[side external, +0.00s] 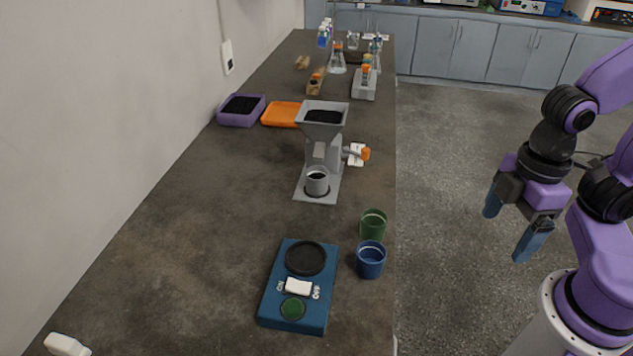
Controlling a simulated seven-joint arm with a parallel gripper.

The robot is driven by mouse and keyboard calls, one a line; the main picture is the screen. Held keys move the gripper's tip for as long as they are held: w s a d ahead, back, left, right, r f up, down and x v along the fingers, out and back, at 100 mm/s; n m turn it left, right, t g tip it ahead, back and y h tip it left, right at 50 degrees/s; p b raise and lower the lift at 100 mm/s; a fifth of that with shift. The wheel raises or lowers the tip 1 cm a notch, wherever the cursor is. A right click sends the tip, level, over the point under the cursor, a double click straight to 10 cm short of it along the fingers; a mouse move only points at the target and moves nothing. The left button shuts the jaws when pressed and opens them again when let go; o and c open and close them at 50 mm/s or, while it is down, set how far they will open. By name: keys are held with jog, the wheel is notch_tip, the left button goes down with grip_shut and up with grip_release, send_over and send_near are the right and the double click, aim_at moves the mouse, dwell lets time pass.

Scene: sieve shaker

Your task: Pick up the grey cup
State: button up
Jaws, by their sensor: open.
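The grey cup (317,181) stands upright on the base of a grey grinder-like machine (325,140), under its spout. It appears to have something dark inside. My gripper (507,229) is open and empty at the right, out beyond the bench edge. It points downward, well apart from the cup.
A green cup (373,224) and a blue cup (370,260) stand near the bench's right edge. A blue device (297,287) with a black round plate is in front. A purple tray (241,110) and orange tray (281,114) lie behind left. Glassware stands farther back. The left bench surface (190,220) is clear.

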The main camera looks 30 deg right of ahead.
jog(key=w+a+f+n+t+h, duration=0.1)
jog(key=w+a+n+t+h, duration=0.2)
jog(key=w, duration=0.8)
jog(key=w+a+f+n+t+h, duration=0.1)
jog(key=w+a+n+h, duration=0.2)
jog(key=w, duration=0.9)
jog(key=n+t+h, duration=0.4)
jog(key=n+t, duration=0.1)
jog(key=n, duration=0.3)
send_near(319, 171)
notch_tip(319, 171, up, 6)
jog(key=w+d, duration=0.1)
jog(key=d, duration=0.1)
jog(key=f, duration=0.6)
jog(key=shift+w+a+f, duration=0.1)
jog(key=shift+w+a, duration=0.1)
jog(key=shift+a, duration=0.05)
jog(key=x, duration=0.4)
jog(key=shift+f, duration=0.35)
jog(key=shift+w+d+f, duration=0.25)
jog(key=shift+w+d, duration=0.1)
jog(key=shift+c, duration=0.4)
